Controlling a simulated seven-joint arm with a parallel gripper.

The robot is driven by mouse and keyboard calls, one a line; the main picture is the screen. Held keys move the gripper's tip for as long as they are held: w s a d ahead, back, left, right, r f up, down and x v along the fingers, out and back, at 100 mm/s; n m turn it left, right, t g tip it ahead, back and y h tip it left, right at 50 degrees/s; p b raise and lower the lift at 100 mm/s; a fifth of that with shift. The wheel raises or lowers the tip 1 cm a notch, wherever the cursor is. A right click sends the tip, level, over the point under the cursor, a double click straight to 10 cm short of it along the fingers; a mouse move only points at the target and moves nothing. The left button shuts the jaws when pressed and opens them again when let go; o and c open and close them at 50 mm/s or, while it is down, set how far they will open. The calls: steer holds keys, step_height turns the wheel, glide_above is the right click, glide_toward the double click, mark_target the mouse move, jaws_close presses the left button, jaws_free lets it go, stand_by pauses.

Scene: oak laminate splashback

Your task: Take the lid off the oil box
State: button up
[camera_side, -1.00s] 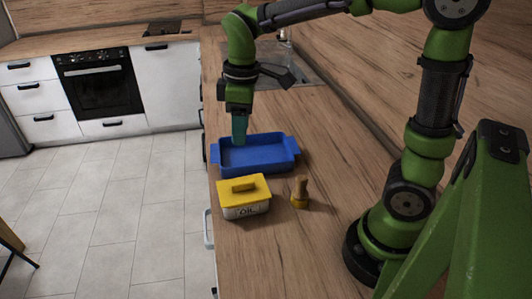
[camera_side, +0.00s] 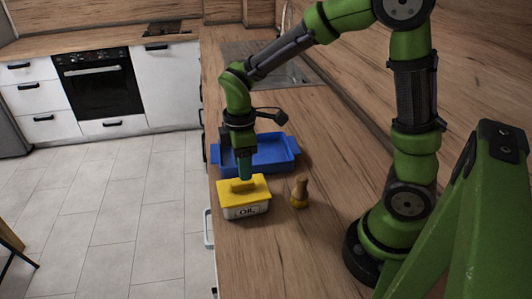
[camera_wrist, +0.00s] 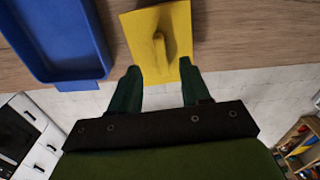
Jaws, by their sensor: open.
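The oil box (camera_side: 247,211) is a white container marked OIL, standing upright on the counter in the side view. Its yellow lid (camera_side: 257,187) sits on top and has a raised bar handle (camera_wrist: 160,50). My gripper (camera_side: 245,178) is pointing down just over the lid, at the handle. In the wrist view my gripper (camera_wrist: 160,68) is open, with its two green fingers apart on either side of the lid's near part. The handle lies between and ahead of the fingertips. I cannot tell whether the fingers touch the lid.
A blue baking dish (camera_side: 290,148) stands right behind the oil box, and my arm partly covers it. A small brush (camera_side: 300,192) with a yellow base stands to the right of the box. The wooden counter (camera_side: 285,245) is clear in front. The counter edge is close on the left.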

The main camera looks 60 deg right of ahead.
mark_target(243, 187)
step_height(243, 187, down, 5)
steer(key=shift+a+f, duration=0.15)
steer(key=shift+f, duration=0.05)
jaws_close()
stand_by(0.3)
